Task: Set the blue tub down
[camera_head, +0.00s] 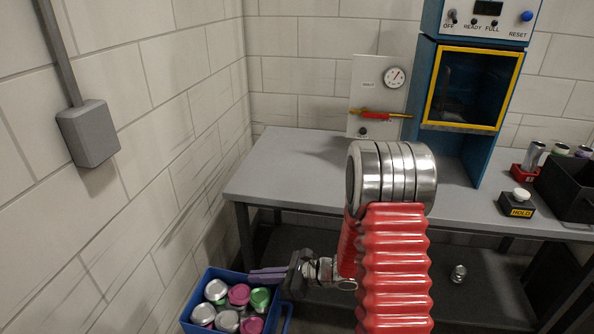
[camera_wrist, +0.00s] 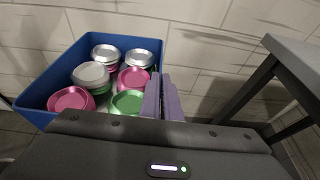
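The blue tub (camera_head: 197,303) is low at the bottom of the head view, left of the table's front leg, and holds several cans with silver, pink and green lids. In the wrist view the tub (camera_wrist: 38,88) is at the left and looks roughly level. My gripper (camera_head: 268,273) has its purple fingers at the tub's right rim. In the wrist view the fingers (camera_wrist: 162,98) are close together over the tub's right wall and appear shut on it. They hide part of that wall. I cannot tell whether the tub's bottom touches anything.
A grey table (camera_head: 300,165) with dark legs stands right of the tub. The blue machine (camera_head: 425,90) and a black bin (camera_head: 570,190) are on it. A lone can (camera_head: 458,273) is beneath the table. A tiled wall (camera_head: 130,190) is close on the left.

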